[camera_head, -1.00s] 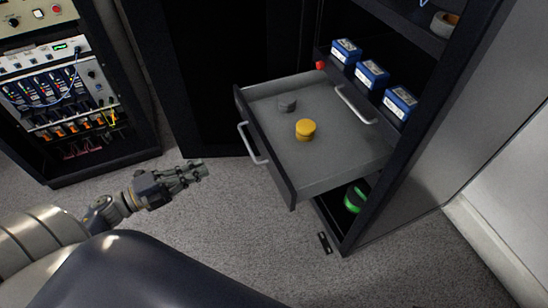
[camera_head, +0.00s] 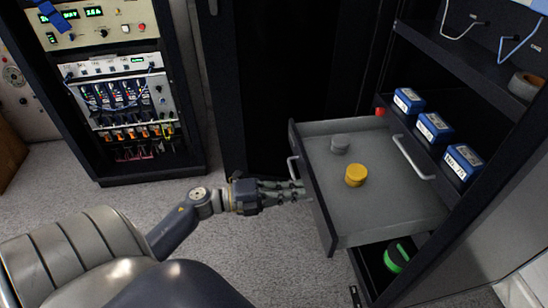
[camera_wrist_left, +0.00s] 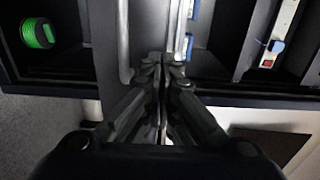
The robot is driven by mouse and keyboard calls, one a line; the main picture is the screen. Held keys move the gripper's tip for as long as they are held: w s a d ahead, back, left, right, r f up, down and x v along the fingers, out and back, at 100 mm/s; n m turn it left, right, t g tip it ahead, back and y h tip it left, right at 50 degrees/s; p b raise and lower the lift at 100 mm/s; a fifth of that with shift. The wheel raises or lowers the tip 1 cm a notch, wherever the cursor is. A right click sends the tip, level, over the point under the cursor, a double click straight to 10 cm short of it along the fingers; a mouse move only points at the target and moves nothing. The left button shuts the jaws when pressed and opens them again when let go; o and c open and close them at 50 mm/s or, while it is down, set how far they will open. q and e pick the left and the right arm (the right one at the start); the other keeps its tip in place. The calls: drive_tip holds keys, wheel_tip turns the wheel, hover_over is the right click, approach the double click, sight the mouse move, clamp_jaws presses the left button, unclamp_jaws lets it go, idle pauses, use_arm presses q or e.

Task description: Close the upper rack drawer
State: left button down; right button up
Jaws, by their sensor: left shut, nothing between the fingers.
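The grey rack drawer (camera_head: 385,200) stands pulled out of the dark cabinet. A grey round piece (camera_head: 340,143) and a yellow round piece (camera_head: 355,175) lie in it. Its dark front panel (camera_head: 324,222) carries a light bar handle (camera_head: 292,168). My left gripper (camera_head: 303,189) is shut and empty, its fingertips at the front panel just below the handle in the head view; I cannot tell whether they touch. In the left wrist view the fingertips (camera_wrist_left: 165,58) are beside a light bar handle (camera_wrist_left: 123,40). My right gripper is not in view.
Blue boxes (camera_head: 434,127) stand on the shelf behind the drawer, near a second bar handle (camera_head: 412,157). A green coil (camera_head: 397,258) lies in the compartment below. An instrument rack (camera_head: 120,100) stands at the left. The carpet (camera_head: 265,245) before the drawer is clear.

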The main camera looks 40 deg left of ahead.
use_arm(q)
drive_tip(key=shift+x, duration=1)
